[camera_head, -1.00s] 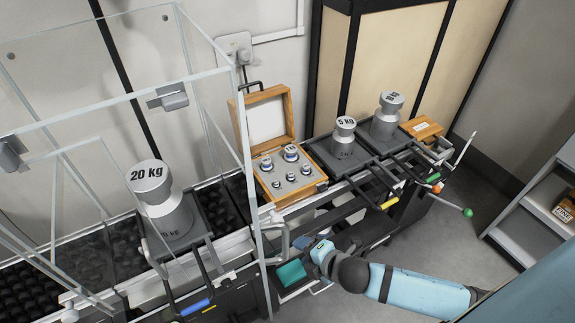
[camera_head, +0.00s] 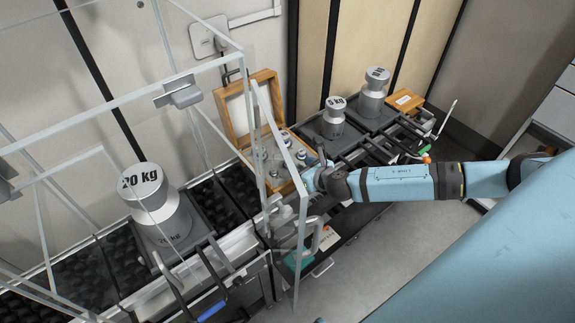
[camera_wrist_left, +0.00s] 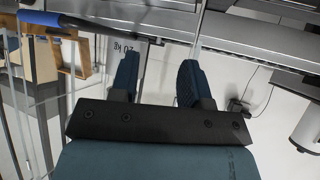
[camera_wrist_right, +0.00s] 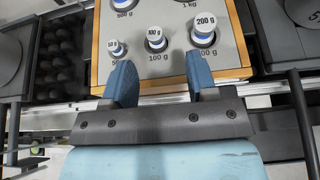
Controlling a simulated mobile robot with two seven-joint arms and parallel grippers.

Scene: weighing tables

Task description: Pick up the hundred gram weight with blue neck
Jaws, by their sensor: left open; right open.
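The hundred gram weight (camera_wrist_right: 155,36), a small silver weight with a blue neck, stands upright in the grey insert of the open wooden case (camera_wrist_right: 97,60), above the "100 g" label. My right gripper (camera_wrist_right: 160,78) is open and empty over the case's front edge. In the right wrist view the weight shows just beyond the gap between its fingers, apart from them. In the head view my right gripper (camera_head: 318,170) is at the case's right front and hides part of it. My left gripper (camera_wrist_left: 157,72) is open and empty, in the left wrist view only.
The 200 g weight (camera_wrist_right: 204,24) stands right of the 100 g weight, the 50 g weight (camera_wrist_right: 115,47) left. The glass enclosure (camera_head: 292,150) is close to the case's left. A 20 kg weight (camera_head: 160,205) stands inside it; two large weights stand on the right.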

